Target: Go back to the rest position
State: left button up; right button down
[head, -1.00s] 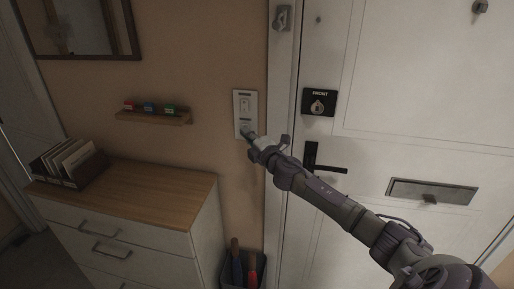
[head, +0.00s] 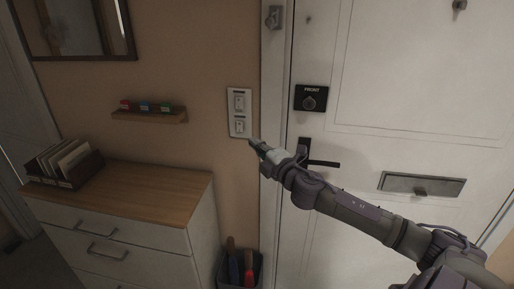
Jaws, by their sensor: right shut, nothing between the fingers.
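My right gripper (head: 257,146) is shut and empty. It points left toward the wall, just below and right of the white switch plate (head: 239,112), apart from it in the picture. My right arm comes in from the lower right and passes in front of the white front door (head: 400,80). The black door handle (head: 318,162) shows just above the gripper's wrist. My left gripper is not in view.
A white dresser with a wooden top (head: 150,190) stands at the left, with a letter holder (head: 65,165) on it. A small wall shelf (head: 150,116) holds coloured items. An umbrella bin (head: 238,272) stands by the door frame. A mail slot (head: 422,184) is on the door.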

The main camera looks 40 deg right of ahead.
dwell(0.6)
jog(key=s+d+f+m+g+h, duration=0.1)
jog(key=s+d+f+m+g, duration=0.15)
jog(key=f, duration=0.95)
jog(key=s+d+f+m+g+h, duration=0.1)
jog(key=d+f+m+g, duration=0.25)
jog(key=f, duration=0.85)
jog(key=s+a+f+m+g, duration=0.2)
jog(key=s+f, duration=0.4)
jog(key=f, duration=0.5)
jog(key=s+a+f+m+g, duration=0.2)
jog(key=s+f, duration=0.4)
jog(key=f, duration=0.5)
jog(key=s+a+f+m+g+y, duration=0.1)
jog(key=s+a+f+m+g, duration=0.1)
jog(key=s+a+f, duration=0.5)
jog(key=s+a+f+m+g+y, duration=0.1)
jog(key=s+a+f+g, duration=0.15)
jog(key=s+f, duration=0.75)
jog(key=s+a+f+m+g, duration=0.1)
jog(key=s+a+f, duration=0.2)
jog(key=s+a, duration=0.3)
jog(key=s+a+f+m+g+y, duration=0.1)
jog(key=s+a, duration=0.5)
jog(key=s, duration=0.6)
jog(key=shift+s+a+f+m+g, duration=0.3)
jog(key=shift+a+f+m+g, duration=0.1)
jog(key=shift+f+g, duration=0.45)
jog(key=shift+s+d, duration=0.1)
jog(key=shift+d, duration=0.05)
